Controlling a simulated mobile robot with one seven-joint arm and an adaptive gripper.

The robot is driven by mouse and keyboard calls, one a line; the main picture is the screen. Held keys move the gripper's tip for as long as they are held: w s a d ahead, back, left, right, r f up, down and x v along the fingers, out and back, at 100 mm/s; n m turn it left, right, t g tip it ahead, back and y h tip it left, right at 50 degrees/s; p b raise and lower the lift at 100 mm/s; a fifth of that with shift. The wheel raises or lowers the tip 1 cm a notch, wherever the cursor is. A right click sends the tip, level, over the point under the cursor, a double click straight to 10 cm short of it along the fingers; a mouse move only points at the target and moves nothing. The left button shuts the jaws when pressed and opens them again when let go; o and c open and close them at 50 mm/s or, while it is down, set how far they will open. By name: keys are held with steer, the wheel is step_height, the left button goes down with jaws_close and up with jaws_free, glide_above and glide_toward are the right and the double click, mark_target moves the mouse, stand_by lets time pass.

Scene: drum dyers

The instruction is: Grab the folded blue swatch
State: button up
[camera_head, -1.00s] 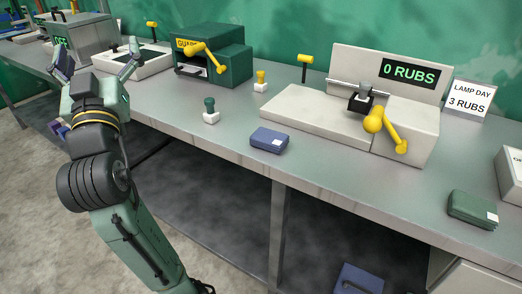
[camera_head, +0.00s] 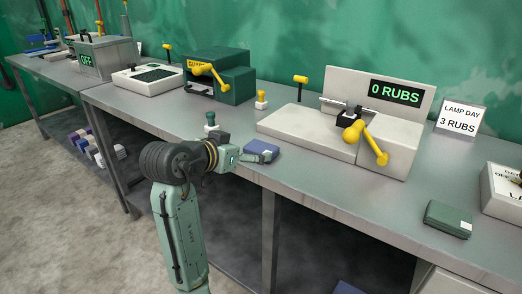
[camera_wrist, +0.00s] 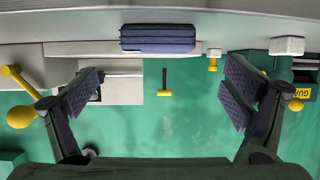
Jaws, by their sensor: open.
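The folded blue swatch (camera_head: 265,146) lies flat near the front edge of the grey bench. It has a small pale tag. In the wrist view the swatch (camera_wrist: 158,38) shows edge-on near the top, and that picture is upside down. My gripper (camera_head: 257,154) is at the bench's front edge, right by the swatch's near left side, and covers part of it in the head view. In the wrist view my gripper (camera_wrist: 162,92) has its two dark pads wide apart with nothing between them. The swatch appears beyond the pads.
A pale rub machine (camera_head: 310,133) with a yellow crank is to the right. A folded green swatch (camera_head: 447,219) lies farther right. The bench between is clear.

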mark_target(258, 148)
steer(key=shift+p+x, duration=0.8)
steer(key=shift+x, duration=2.2)
steer(key=shift+s+f, duration=0.15)
steer(key=shift+f, duration=0.05)
steer(key=shift+c, duration=0.5)
steer(key=c, duration=1.1)
